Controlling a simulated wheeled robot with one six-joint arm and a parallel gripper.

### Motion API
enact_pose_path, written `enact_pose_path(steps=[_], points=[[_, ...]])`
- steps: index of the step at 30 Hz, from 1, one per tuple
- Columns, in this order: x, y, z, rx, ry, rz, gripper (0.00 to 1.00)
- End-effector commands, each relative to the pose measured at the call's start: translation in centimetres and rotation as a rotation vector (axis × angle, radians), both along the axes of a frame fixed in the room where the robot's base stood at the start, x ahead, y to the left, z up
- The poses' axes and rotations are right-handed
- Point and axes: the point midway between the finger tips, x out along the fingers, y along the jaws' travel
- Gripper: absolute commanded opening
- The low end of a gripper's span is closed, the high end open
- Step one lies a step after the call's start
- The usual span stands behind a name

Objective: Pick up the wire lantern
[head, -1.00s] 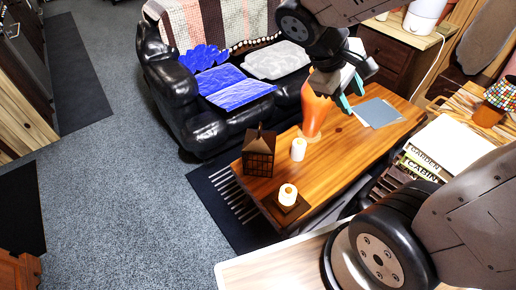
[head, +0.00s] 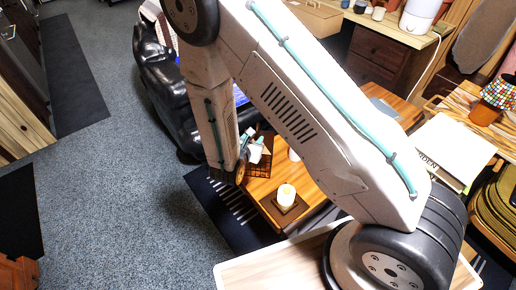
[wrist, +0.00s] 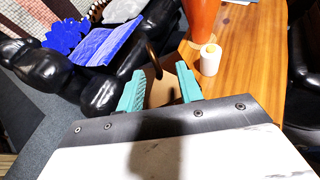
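The wire lantern (head: 262,168) is a dark brown, house-shaped lantern with gridded sides. It stands on the wooden coffee table's left end in the head view, partly hidden by my arm and gripper. My gripper (head: 253,148) is at the lantern's upper part. In the wrist view, the teal fingers of my gripper (wrist: 161,90) are spread apart. The lantern's brown top (wrist: 160,92) and its ring handle (wrist: 152,62) show between and beyond them. I cannot tell whether the fingers touch it. The lantern's lower part is hidden in the wrist view.
A white candle on a dark square base (head: 286,196) stands near the lantern. Another white candle (wrist: 210,60) and an orange vase (wrist: 203,20) stand farther along the table (wrist: 255,60). A black leather sofa (head: 158,85) is behind. Carpet (head: 110,190) at left is clear.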

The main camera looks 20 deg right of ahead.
Motion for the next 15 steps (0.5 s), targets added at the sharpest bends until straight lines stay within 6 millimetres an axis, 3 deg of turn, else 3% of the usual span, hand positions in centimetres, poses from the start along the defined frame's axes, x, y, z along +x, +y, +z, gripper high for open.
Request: enact_pose_path(steps=[3, 15], points=[[0.1, 0.4, -1.5, -0.010, 0.022, 0.041, 0.36], [3.1, -1.6, -3.1, -0.009, 0.023, 0.043, 0.36]])
